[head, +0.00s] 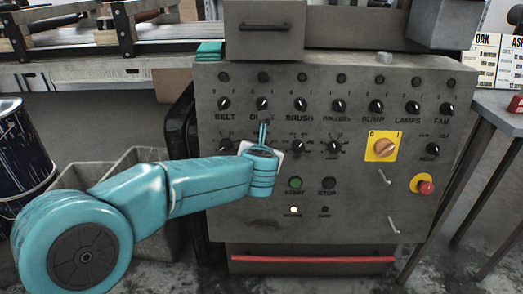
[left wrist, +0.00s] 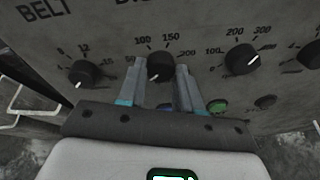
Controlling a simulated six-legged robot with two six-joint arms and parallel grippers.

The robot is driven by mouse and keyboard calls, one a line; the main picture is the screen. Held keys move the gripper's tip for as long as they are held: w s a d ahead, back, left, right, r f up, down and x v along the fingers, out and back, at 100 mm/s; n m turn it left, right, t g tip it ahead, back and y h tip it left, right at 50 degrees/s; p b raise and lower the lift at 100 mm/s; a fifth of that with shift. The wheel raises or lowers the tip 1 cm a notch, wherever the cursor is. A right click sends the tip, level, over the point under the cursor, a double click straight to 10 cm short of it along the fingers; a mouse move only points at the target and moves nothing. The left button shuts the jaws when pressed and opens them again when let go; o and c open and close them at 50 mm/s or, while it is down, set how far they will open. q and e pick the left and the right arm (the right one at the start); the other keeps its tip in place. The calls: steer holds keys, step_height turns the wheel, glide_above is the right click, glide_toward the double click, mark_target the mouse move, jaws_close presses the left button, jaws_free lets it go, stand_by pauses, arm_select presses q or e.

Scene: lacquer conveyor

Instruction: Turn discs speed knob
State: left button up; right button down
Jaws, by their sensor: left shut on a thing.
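The discs speed knob (left wrist: 160,67) is a black dial in the lower row of the grey control panel (head: 340,235). A scale of 50, 100, 150 and 200 surrounds it, and its white mark points down and to the left. My left gripper (head: 264,128) reaches the panel below the discs label and hides this knob in the head view. In the left wrist view its two fingers (left wrist: 160,82) stand either side of the knob, shut on it. The upper discs knob (head: 263,103) is above the fingertips. My right gripper is not in view.
Beside the held knob are the belt speed knob (left wrist: 85,73) and the brush speed knob (left wrist: 242,59). Lower are the green start button (head: 295,183) and a lit lamp (head: 293,209).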

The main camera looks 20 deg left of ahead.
arm_select(q)
steer(key=shift+f, duration=0.15)
steer(key=o, duration=1)
steer(key=shift+o, duration=0.2)
steer(key=p+v, duration=0.4)
steer(key=v, duration=1.2)
steer(key=shift+s, duration=0.25)
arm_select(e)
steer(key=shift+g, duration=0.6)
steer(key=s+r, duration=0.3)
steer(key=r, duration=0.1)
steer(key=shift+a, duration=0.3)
